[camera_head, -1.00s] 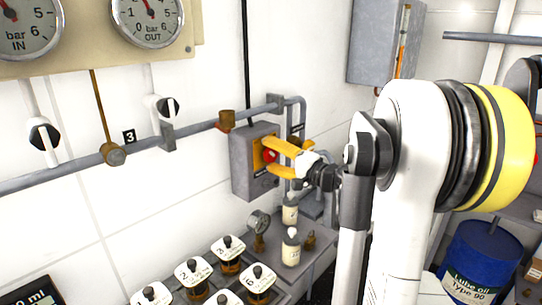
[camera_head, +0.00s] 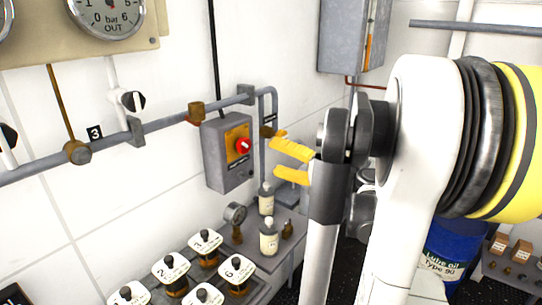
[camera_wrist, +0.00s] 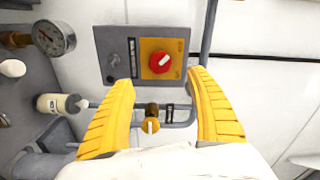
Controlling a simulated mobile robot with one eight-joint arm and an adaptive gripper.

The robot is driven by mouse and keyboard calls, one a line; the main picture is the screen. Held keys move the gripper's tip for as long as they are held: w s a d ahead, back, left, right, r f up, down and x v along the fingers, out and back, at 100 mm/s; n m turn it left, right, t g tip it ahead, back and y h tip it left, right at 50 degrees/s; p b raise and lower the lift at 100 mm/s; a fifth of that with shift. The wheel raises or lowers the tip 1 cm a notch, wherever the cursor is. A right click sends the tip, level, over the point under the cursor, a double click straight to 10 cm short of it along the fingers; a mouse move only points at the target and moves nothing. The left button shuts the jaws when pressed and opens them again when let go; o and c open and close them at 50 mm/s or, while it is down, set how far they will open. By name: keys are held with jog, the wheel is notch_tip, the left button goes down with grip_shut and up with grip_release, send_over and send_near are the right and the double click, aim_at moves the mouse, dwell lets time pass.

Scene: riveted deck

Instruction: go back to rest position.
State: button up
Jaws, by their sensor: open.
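My gripper (camera_head: 283,161) has yellow fingers, spread apart with nothing between them. In the head view it is to the right of the grey switch box (camera_head: 215,160) on the wall, apart from it. The box has a yellow plate with a red knob (camera_head: 243,146). In the wrist view my gripper (camera_wrist: 165,105) shows both fingers wide apart, with the red knob (camera_wrist: 160,62) beyond them. A small brass valve with an orange knob (camera_wrist: 151,125) shows between the fingers, further back.
A shelf with bottles (camera_head: 268,240) and a small gauge (camera_head: 235,214) stands below the box. Several labelled jars (camera_head: 171,270) are in front. A grey pipe (camera_head: 40,168) runs along the wall. A blue oil drum (camera_head: 450,255) stands at right.

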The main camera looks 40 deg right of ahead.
dwell(0.4)
jog(key=w+a+f+n+g+y, duration=0.1)
jog(key=a+f+n+g, duration=0.15)
jog(key=a, duration=0.75)
jog(key=w+a+f+n+g+y, duration=0.15)
jog(key=a+f+g, duration=0.25)
jog(key=a, duration=0.5)
jog(key=s+a+f+n+g+h, duration=0.4)
jog(key=s+a+n, duration=0.5)
jog(key=s+a, duration=0.4)
notch_tip(320, 180, down, 2)
jog(key=shift+n+h, duration=0.4)
jog(key=shift+h, duration=0.25)
